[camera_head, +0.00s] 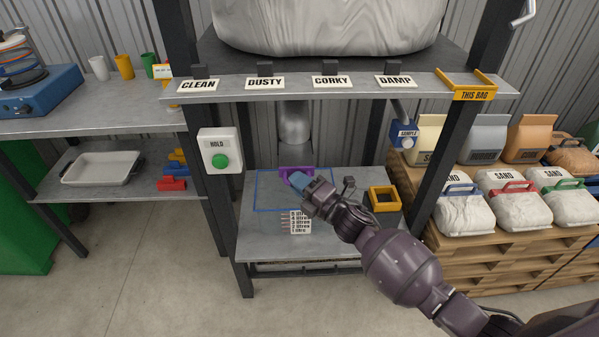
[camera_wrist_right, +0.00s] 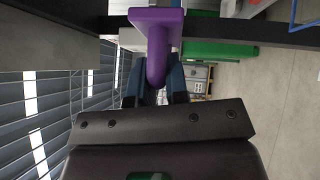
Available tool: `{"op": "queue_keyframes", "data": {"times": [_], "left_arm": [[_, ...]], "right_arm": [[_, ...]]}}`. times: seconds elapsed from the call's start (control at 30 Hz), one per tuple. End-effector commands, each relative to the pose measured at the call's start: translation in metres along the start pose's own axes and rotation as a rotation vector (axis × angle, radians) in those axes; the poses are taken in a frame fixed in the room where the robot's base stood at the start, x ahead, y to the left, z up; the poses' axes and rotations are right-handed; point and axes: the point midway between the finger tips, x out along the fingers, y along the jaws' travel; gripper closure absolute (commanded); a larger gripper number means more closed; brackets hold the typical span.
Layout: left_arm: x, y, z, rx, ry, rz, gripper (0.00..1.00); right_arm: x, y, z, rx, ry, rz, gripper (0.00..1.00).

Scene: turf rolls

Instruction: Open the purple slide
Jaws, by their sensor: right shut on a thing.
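The purple slide (camera_head: 285,172) is below the grey spout (camera_head: 294,125), above the lower metal shelf of the stand. Its handle also shows in the right wrist view (camera_wrist_right: 157,42), between my blue fingertips. My right gripper (camera_head: 298,180) is shut on that handle, and it also shows in the right wrist view (camera_wrist_right: 157,82). The gripper hides part of the slide in the head view, so I cannot tell how far the slide is out. My left gripper is not in view.
A hold box (camera_head: 220,152) with a green button is on the left post. Dark posts stand on both sides. Sand bags (camera_head: 512,195) sit on pallets at right.

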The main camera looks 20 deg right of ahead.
Motion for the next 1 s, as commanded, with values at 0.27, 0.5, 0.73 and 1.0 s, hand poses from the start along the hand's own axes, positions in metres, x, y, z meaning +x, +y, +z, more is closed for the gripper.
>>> {"op": "queue_keyframes", "data": {"times": [0.27, 0.5, 0.73, 1.0], "left_arm": [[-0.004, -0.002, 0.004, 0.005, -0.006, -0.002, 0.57], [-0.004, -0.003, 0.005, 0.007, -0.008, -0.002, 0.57], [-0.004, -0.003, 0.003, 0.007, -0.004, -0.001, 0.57], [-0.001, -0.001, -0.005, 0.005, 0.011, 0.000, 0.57]], "right_arm": [[-0.003, 0.001, -0.003, -0.002, 0.001, 0.001, 1.00], [-0.003, 0.001, -0.003, -0.001, 0.000, 0.001, 0.64], [-0.003, 0.001, -0.003, -0.001, 0.000, 0.001, 0.60], [-0.019, 0.000, -0.002, -0.001, -0.002, -0.002, 0.60]]}}
